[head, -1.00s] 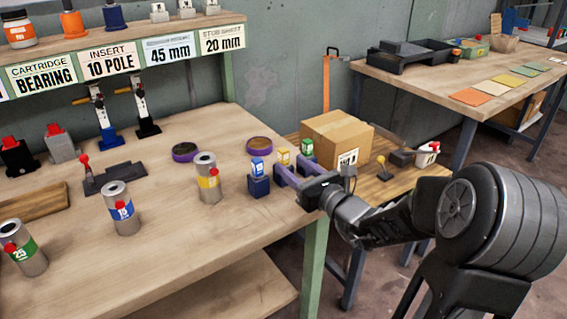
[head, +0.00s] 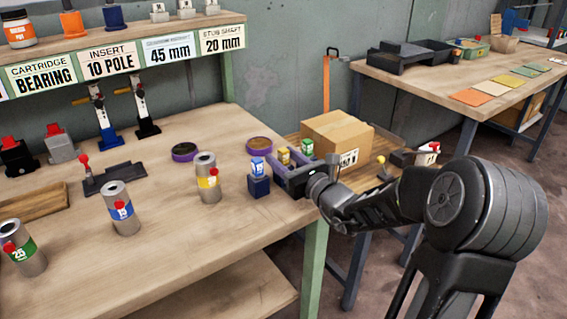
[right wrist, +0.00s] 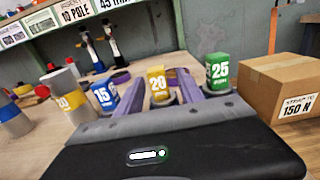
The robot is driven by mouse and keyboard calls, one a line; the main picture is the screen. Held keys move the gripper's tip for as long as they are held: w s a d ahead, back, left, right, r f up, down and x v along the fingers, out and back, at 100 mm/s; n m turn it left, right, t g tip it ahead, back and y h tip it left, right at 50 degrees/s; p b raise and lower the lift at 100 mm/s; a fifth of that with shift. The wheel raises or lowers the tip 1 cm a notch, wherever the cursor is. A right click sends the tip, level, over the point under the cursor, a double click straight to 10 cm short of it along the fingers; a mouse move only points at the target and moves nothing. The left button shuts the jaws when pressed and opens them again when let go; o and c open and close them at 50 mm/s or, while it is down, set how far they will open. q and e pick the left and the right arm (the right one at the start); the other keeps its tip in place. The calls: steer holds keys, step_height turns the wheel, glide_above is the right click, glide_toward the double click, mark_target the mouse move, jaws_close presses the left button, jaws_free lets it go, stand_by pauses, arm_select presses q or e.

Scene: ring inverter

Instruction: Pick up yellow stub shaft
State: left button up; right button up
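The yellow stub shaft (head: 283,156), marked 20, stands upright near the right end of the bench, between a blue one (head: 257,165) marked 15 and a green one (head: 307,147) marked 25. In the right wrist view the yellow stub shaft (right wrist: 157,85) shows between the two purple fingers of my right gripper (right wrist: 153,80). The right gripper (head: 283,167) is open, with a gap on each side of the shaft in the wrist view. My left gripper is not in view.
A cardboard box (head: 330,135) stands close behind the green shaft. A grey cylinder with a yellow label (head: 207,180) stands left of the blue shaft. Two purple round dishes (head: 185,152) lie behind.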

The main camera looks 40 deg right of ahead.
jaws_close()
steer(key=shift+r, duration=0.1)
stand_by(0.5)
step_height(320, 180, up, 10)
steer(key=shift+f+p, duration=0.1)
steer(key=shift+p, duration=0.95)
